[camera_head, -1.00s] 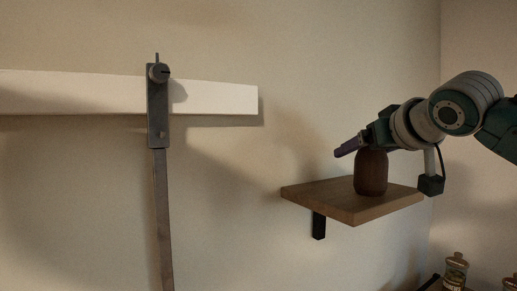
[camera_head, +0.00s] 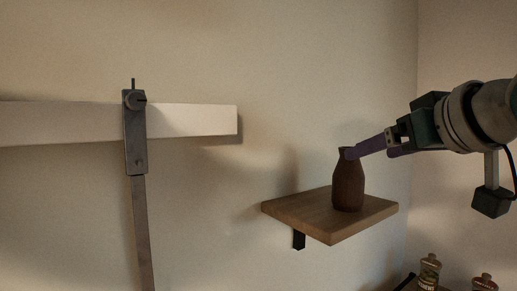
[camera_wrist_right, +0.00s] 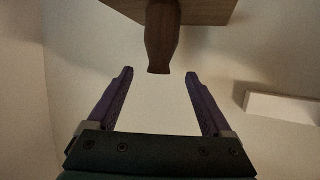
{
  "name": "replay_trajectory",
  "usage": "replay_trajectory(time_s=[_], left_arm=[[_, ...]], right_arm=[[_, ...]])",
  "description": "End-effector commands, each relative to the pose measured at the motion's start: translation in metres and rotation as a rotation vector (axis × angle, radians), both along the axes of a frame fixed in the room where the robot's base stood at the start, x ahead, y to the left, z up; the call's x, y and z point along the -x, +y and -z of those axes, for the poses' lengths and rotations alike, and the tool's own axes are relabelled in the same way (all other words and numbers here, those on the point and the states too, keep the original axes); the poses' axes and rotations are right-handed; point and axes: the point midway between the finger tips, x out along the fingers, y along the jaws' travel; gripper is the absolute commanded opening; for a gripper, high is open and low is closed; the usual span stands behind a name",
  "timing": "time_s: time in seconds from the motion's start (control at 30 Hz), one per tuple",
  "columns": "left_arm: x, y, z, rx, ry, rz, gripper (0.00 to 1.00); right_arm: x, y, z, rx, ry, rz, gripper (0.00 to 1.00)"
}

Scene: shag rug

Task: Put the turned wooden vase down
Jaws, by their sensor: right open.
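The turned wooden vase (camera_head: 348,186) stands upright on a small wooden wall shelf (camera_head: 322,223). It is dark brown with a narrow neck. My right gripper (camera_head: 350,153) is at the height of the vase's neck, to its right in the head view. In the right wrist view the fingers (camera_wrist_right: 158,75) are apart and empty, and the vase (camera_wrist_right: 162,35) lies beyond their tips, with its mouth end toward the gripper. The wooden shelf (camera_wrist_right: 205,10) shows behind it. My left gripper is not in either view.
A white wall beam (camera_head: 190,120) with a hanging grey metal and wood piece (camera_head: 135,140) is at the left. A black bracket (camera_head: 299,240) supports the shelf. Bottles (camera_head: 429,270) stand low at the right. The shelf's left part is bare.

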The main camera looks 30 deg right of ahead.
Motion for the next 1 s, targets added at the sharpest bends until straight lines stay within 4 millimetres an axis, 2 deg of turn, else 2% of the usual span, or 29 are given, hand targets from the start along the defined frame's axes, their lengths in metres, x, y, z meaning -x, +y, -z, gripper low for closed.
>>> replay_trajectory(time_s=[0.13, 0.17, 0.23, 0.27, 0.37, 0.4, 0.5, 0.6, 0.7, 0.77, 1.0], left_arm=[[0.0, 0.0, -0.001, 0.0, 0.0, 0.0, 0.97], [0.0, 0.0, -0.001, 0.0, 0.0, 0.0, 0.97], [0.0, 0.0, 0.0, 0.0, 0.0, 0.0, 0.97], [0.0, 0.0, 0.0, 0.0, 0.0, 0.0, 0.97], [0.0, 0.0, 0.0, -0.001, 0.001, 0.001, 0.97], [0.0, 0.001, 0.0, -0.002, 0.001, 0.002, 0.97], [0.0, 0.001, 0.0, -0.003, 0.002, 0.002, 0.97], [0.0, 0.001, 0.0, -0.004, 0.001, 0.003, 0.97], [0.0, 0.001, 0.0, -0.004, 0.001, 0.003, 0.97], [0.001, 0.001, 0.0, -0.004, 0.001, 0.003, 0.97], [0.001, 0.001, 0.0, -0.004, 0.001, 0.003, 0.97]], right_arm=[[0.003, 0.001, 0.002, 0.0, 0.007, 0.0, 0.84], [0.004, 0.003, 0.006, 0.0, 0.018, -0.002, 0.84], [0.009, 0.01, 0.029, -0.003, 0.077, -0.013, 0.84], [0.014, 0.016, 0.045, -0.003, 0.12, -0.022, 0.84], [0.042, 0.048, 0.113, -0.003, 0.318, -0.077, 0.84], [0.059, 0.065, 0.141, -0.003, 0.409, -0.11, 0.84], [0.107, 0.112, 0.198, -0.009, 0.621, -0.211, 0.84], [0.152, 0.155, 0.232, -0.023, 0.781, -0.313, 0.84], [0.183, 0.184, 0.246, -0.035, 0.878, -0.391, 0.84], [0.193, 0.193, 0.25, -0.038, 0.908, -0.418, 0.84], [0.197, 0.198, 0.251, -0.036, 0.922, -0.432, 0.84]])
